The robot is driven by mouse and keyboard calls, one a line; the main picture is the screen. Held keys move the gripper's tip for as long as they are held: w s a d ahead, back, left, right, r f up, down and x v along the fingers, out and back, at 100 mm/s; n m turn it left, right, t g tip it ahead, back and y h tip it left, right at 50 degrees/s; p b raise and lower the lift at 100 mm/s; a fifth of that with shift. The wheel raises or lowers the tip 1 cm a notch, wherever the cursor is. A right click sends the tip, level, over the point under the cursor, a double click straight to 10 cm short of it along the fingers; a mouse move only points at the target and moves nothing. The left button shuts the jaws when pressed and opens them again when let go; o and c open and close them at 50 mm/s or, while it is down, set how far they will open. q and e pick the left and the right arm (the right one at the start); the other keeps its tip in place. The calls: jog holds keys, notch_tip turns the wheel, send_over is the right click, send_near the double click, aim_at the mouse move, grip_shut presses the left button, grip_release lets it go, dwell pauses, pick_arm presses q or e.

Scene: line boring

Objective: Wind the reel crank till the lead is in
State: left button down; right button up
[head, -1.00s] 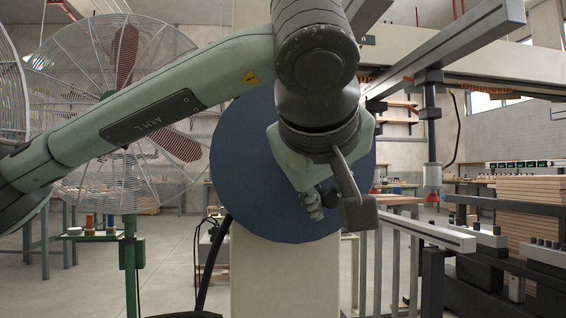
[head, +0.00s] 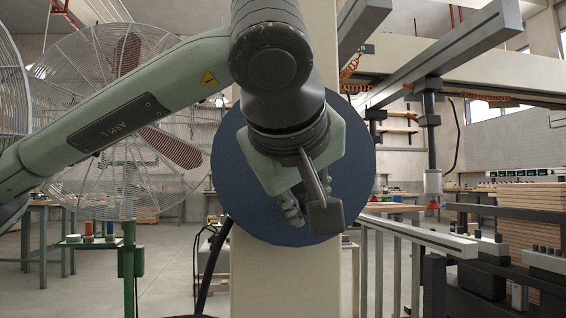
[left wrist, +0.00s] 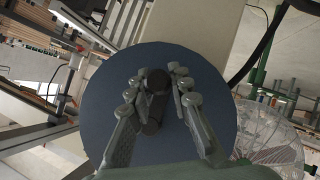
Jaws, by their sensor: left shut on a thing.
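The reel (head: 232,180) is a dark blue disc on a cream column, and it also shows in the left wrist view (left wrist: 105,100). My left gripper (head: 302,208) is in front of the disc, right of its middle, and hides part of it. In the left wrist view its fingers (left wrist: 155,88) are on either side of the dark crank handle (left wrist: 156,82), closed on it. In the head view the gripper hides the crank. A black lead (head: 213,265) hangs in a curve below the reel; a black cable (left wrist: 263,45) shows in the left wrist view. My right gripper is out of view.
A large caged fan (head: 90,150) on a green stand is at the left. Grey railings (head: 395,260) stand right of the column. An overhead beam and vertical tool (head: 432,130) are at the right, with stacked boards (head: 535,210) beyond.

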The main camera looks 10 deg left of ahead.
pick_arm(q)
jog(key=shift+r, duration=0.35)
jog(key=shift+a, duration=0.5)
jog(key=shift+s+a+r, duration=0.1)
jog(key=shift+s+a, duration=0.05)
jog(key=shift+s+a+r, duration=0.2)
jog(key=shift+a, duration=0.3)
jog(key=shift+s+a+r, duration=0.15)
jog(key=shift+a+r, duration=0.2)
jog(key=shift+a, duration=0.2)
jog(key=shift+r, duration=0.1)
